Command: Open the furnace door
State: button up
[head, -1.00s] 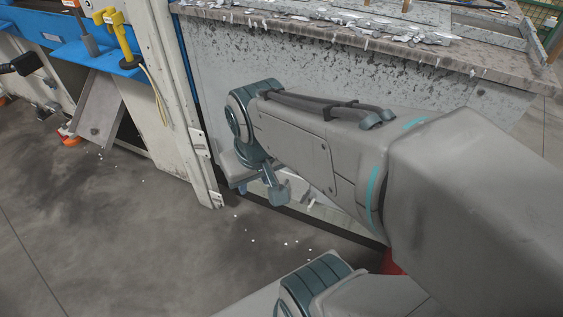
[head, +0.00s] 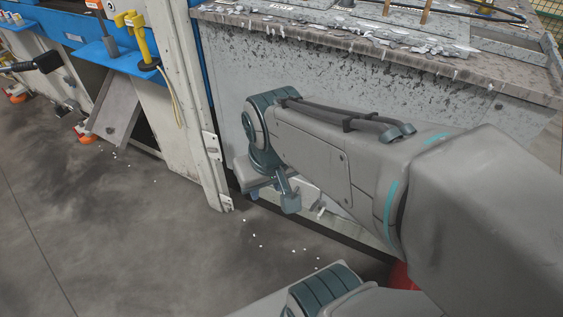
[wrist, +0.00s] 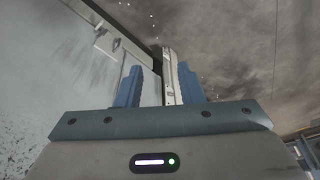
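The furnace (head: 480,125) is a big grey block with metal-splashed sides and a littered top, behind my arm in the head view. Its side also shows at the left in the wrist view (wrist: 60,80), with a pale frame and a small light bracket (wrist: 104,39) that may be a handle. I cannot tell for sure which part is the furnace door; my arm covers much of the near side. My gripper (wrist: 157,84) is open, its two blue fingers apart with nothing held between them. In the head view it points down, low beside the furnace's left end, mostly hidden by my wrist.
A white upright post (head: 196,110) stands just left of my gripper; it also shows behind the fingers in the wrist view (wrist: 169,75). A blue shelf (head: 110,52) with a yellow tool (head: 142,40) is further left. The floor (head: 110,240) at the lower left is clear apart from small bits.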

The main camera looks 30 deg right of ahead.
jog(key=shift+c, duration=0.6)
jog(key=w+d+f+n+g+h+b, duration=0.2)
jog(key=w+d+f+n+h+b, duration=0.3)
jog(key=f, duration=0.6)
jog(key=w+d+f+n+g+h+b, duration=0.1)
jog(key=w+d+f+h+b, duration=0.15)
jog(key=f+b, duration=0.7)
jog(key=w+d+f+n+g+h+b, duration=0.25)
jog(key=w+d+f+h+b, duration=0.2)
jog(key=f, duration=0.85)
jog(key=w+f+n+t+h+b, duration=0.2)
jog(key=w+f+n+t+b, duration=0.4)
jog(key=f, duration=0.7)
jog(key=w+f+n+t+h+b, duration=0.2)
jog(key=w+f+n+t+b, duration=0.2)
jog(key=w+f+n+b, duration=0.65)
jog(key=shift+m, duration=0.9)
jog(key=d, duration=0.4)
jog(key=w+d+f, duration=0.1)
jog(key=d, duration=0.3)
jog(key=d+f, duration=0.1)
jog(key=d, duration=0.3)
jog(key=shift+w, duration=0.4)
